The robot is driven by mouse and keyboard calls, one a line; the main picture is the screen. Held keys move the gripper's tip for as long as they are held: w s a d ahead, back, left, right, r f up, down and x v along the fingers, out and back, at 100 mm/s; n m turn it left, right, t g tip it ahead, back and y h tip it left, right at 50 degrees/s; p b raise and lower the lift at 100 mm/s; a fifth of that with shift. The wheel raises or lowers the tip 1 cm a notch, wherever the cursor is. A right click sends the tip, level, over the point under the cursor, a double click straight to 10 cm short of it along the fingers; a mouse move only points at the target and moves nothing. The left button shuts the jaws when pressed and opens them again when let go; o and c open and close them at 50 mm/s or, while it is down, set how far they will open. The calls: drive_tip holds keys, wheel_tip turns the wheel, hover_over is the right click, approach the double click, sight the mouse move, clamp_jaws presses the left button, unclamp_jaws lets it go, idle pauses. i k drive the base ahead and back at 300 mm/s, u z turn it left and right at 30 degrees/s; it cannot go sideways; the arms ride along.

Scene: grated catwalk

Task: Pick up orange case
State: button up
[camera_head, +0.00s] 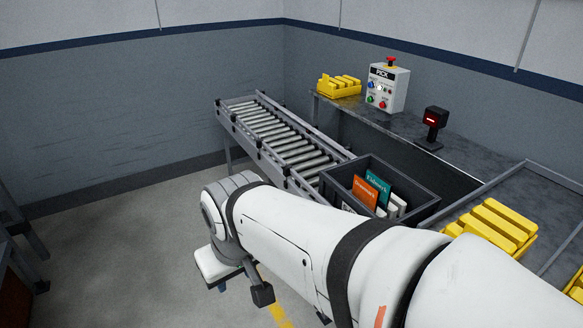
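The orange case (365,191) stands in a dark grey bin (418,213), leaning among other cases, with its upper part showing. Its lower part is hidden by the bin wall and by my arm. My gripper (243,290) hangs low at the left end of my arm, above the floor and left of the bin, well apart from the orange case. A dark finger-like block shows there, but the rest is partly hidden, so its opening is unclear.
A teal case (377,186) and white cases (396,206) share the bin. A roller conveyor (277,132) runs behind it. A bench (400,124) holds a control box (387,87), a scanner (431,126) and yellow bins (339,86).

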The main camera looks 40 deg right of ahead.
sight(364, 191)
drive_tip(key=u, duration=0.05)
drive_tip(key=i, duration=2.8)
drive_tip(key=z, duration=3.9)
drive_tip(key=i, duration=1)
drive_tip(key=u, duration=0.05)
